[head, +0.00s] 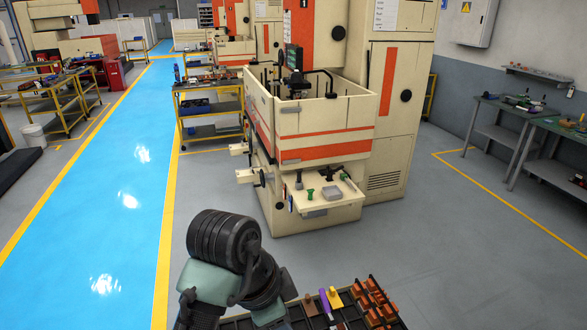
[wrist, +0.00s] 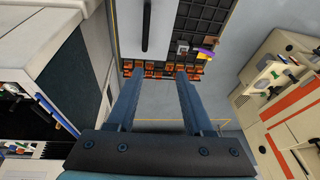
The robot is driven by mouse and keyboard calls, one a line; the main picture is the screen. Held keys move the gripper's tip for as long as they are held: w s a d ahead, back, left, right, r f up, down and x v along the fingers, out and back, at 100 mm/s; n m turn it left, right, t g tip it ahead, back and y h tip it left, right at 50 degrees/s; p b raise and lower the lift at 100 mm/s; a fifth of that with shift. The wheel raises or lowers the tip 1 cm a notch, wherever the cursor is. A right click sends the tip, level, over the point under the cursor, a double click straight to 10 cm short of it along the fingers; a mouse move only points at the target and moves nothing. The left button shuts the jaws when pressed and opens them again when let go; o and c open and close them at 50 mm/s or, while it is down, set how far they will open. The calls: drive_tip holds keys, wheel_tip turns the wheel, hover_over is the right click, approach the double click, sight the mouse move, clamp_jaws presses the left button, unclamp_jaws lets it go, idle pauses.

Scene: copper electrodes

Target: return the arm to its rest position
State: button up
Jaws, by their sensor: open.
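My gripper (wrist: 158,76) shows in the wrist view with its two long blue fingers apart and nothing between them. Beyond the fingertips is a dark compartment tray (wrist: 212,18) with a row of copper-coloured electrodes (wrist: 140,66) along its near edge. A purple and yellow piece (wrist: 206,53) lies by that row. In the head view my arm is folded at the bottom centre, and my gripper is not visible there. The tray's electrodes (head: 376,300) show at the bottom edge, with a yellow piece (head: 334,297) and a purple piece (head: 325,304) beside them.
A cream and orange machine (head: 325,120) with an open tank stands ahead. A yellow-framed cart (head: 210,108) is on its left, and green workbenches (head: 510,112) are on the right. The blue walkway (head: 120,190) and the grey floor right of the machine are clear.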

drive_tip(key=w+d+r+n+t+h+b, duration=0.2)
drive_tip(key=w+d+r+t+b, duration=0.25)
drive_tip(key=w+d+t, duration=0.2)
wheel_tip(320, 180, up, 12)
drive_tip(key=d+n+t+b, duration=0.3)
drive_tip(key=t+b, duration=0.2)
drive_tip(key=t, duration=0.2)
drive_tip(key=s+a+r+n+t+y+b, duration=0.2)
drive_tip(key=s+a+r+n+t, duration=0.1)
drive_tip(key=s+r, duration=0.4)
drive_tip(key=s+a+r+n+t+y+b, duration=0.2)
drive_tip(key=s+a+r+n+t+b, duration=0.1)
drive_tip(key=s+r+n+t, duration=0.3)
drive_tip(key=shift+s+a+r+t+y, duration=0.45)
drive_tip(key=shift+s+a+t, duration=0.35)
drive_tip(key=shift+t, duration=0.45)
drive_tip(key=shift+s+d, duration=0.1)
